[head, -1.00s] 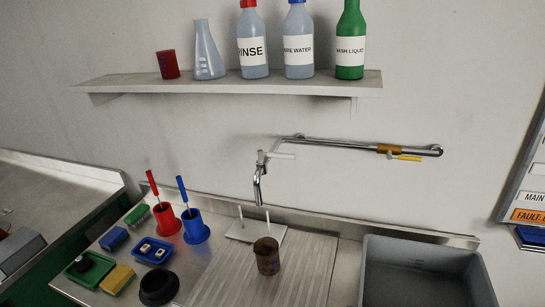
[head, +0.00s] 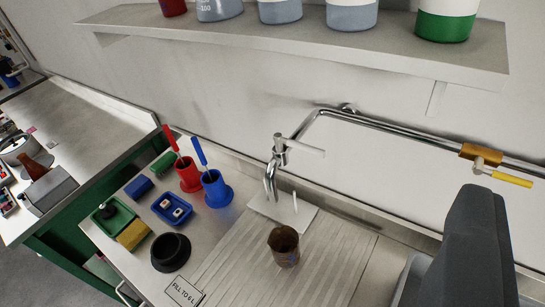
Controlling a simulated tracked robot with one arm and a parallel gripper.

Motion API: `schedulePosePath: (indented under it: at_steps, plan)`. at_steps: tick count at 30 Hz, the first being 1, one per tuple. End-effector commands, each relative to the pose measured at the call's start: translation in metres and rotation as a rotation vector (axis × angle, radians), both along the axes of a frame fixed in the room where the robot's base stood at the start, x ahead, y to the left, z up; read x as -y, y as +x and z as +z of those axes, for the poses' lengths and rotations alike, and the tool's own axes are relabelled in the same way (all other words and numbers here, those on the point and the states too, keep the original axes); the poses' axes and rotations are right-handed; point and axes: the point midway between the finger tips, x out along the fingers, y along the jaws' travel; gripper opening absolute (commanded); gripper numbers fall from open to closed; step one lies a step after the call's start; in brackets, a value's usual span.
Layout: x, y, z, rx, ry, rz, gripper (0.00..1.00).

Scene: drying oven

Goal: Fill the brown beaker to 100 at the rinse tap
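The brown beaker (head: 284,252) stands upright on the ribbed drainboard, its open mouth facing up. I cannot make out its marks or any liquid in it. The chrome tap (head: 271,175) with a pale lever hangs from the wall pipe, behind and slightly left of the beaker. Its spout is over a white plate with pegs (head: 283,212), not over the beaker. No water shows. A dark grey part of my gripper (head: 468,250) shows close up at the lower right, apart from the beaker. Its fingertips cannot be made out, nor whether it is open.
Red (head: 188,177) and blue (head: 216,190) brush holders, a black bowl (head: 170,252) and sponges stand left of the drainboard. A pipe with a yellow-handled valve (head: 500,175) runs right. The shelf (head: 290,40) with bottles overhangs above. A grey sink is mostly hidden at lower right.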

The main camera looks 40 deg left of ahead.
Motion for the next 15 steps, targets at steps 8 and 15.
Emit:
schedulePosePath:
  at_steps: [8, 15]
  plan:
    - [-0.001, 0.001, 0.0, 0.0, 0.001, 0.003, 0.59]
    - [-0.053, 0.046, -0.006, -0.013, 0.047, 0.105, 1.0]
